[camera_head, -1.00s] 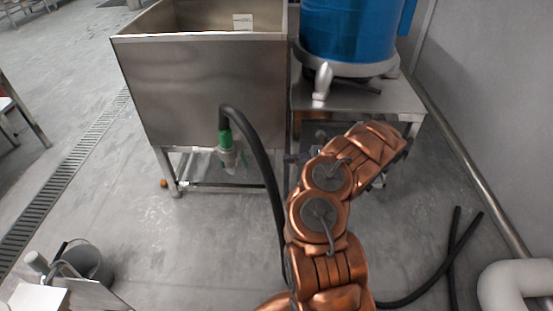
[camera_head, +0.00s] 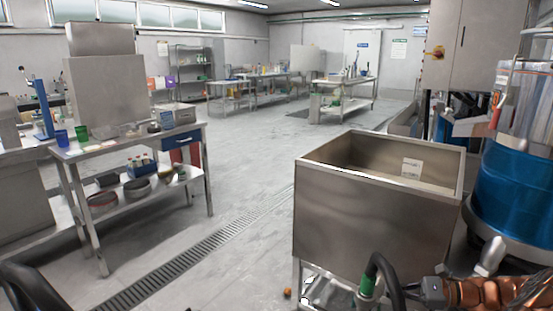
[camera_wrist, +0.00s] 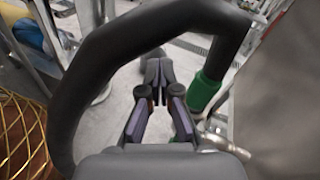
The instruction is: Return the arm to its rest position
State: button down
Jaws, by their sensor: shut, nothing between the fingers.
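My gripper (camera_head: 425,291) shows at the lower right of the head view, at the end of my copper-coloured arm (camera_head: 500,292). It is just right of a black hose (camera_head: 384,268) at the front of a steel sink-like tub (camera_head: 370,218). In the wrist view my gripper (camera_wrist: 158,72) has its dark fingers together and empty. The hose (camera_wrist: 165,15) arches close around the fingers there, with a green fitting (camera_wrist: 203,92) to their right. I cannot tell whether the hose touches the gripper.
A blue drum (camera_head: 515,190) stands right of the tub. A steel workbench (camera_head: 130,148) with trays and cups is at the left. The floor (camera_head: 240,190) between is open, with a drain grate (camera_head: 190,262). A small orange object (camera_head: 287,292) lies near the tub's leg.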

jog(key=s+a+r+n+g+h+p, duration=0.1)
jog(key=s+a+r+n+g+p, duration=0.35)
jog(key=a+r, duration=0.5)
jog(key=s+a+r+n+g+h+p, duration=0.25)
jog(key=s+a+r+n, duration=0.25)
jog(key=a+r, duration=0.45)
jog(key=s+a+r+n+g+h+p, duration=0.1)
jog(key=s+a+r+n+h+p, duration=0.15)
jog(key=s, duration=0.35)
jog(key=s+a+r+n+g+h+p, duration=0.1)
jog(key=s+r+n+h+p, duration=0.1)
jog(key=s+r+p, duration=0.3)
jog(key=s+d+r+n+t+h+p, duration=0.1)
jog(key=s+d+r+n+h+p, duration=0.1)
jog(key=s, duration=0.6)
jog(key=s+d+r+n+t+h+p, duration=0.1)
jog(key=s+d+r+n+h+p, duration=0.2)
jog(key=s+d+h+p, duration=0.2)
jog(key=s+d+p, duration=0.1)
jog(key=s, duration=0.2)
jog(key=shift+s+r, duration=0.2)
jog(key=shift+s, duration=0.2)
